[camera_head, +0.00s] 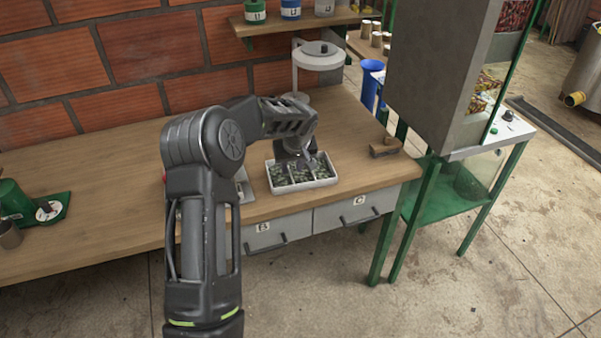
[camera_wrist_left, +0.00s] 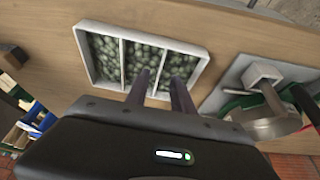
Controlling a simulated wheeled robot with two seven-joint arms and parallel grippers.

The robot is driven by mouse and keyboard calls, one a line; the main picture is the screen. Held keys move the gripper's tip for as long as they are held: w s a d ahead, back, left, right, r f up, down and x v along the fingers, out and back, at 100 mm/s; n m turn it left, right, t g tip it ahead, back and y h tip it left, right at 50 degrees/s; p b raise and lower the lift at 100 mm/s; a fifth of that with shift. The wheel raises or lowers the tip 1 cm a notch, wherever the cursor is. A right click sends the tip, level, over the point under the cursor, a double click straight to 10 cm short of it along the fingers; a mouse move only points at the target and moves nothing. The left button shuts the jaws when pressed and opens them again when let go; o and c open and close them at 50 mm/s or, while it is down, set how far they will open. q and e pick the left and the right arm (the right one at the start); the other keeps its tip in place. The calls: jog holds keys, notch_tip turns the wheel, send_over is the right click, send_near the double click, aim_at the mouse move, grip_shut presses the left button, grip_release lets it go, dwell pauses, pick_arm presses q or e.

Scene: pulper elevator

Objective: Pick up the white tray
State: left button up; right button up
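The white tray (camera_head: 305,186) lies on the wooden workbench near its front edge. It has three compartments holding grey-green beans. My left gripper (camera_head: 302,160) is over the tray and hides part of its back side. In the left wrist view the tray (camera_wrist_left: 142,29) is seen from above. The two fingers of my left gripper (camera_wrist_left: 160,82) stand apart over its near part, with a divider showing between them. Nothing is gripped between the fingers. I cannot tell whether the fingertips touch the tray or beans. My right gripper is not in view.
A grey scale-like stand (camera_head: 318,56) stands behind the tray. A small wooden block (camera_head: 385,148) lies to the right. A metal plate (camera_head: 244,188) lies close on the left. A large grey machine (camera_head: 430,75) rises at the right. The bench's left part is mostly clear.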

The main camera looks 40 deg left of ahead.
aim_at(291, 175)
pick_arm(q)
jog(key=p+x, duration=0.1)
jog(key=x, duration=0.3)
jog(key=shift+r, duration=0.1)
jog(key=shift+c, duration=0.2)
grip_shut()
dwell(0.3)
dwell(1.1)
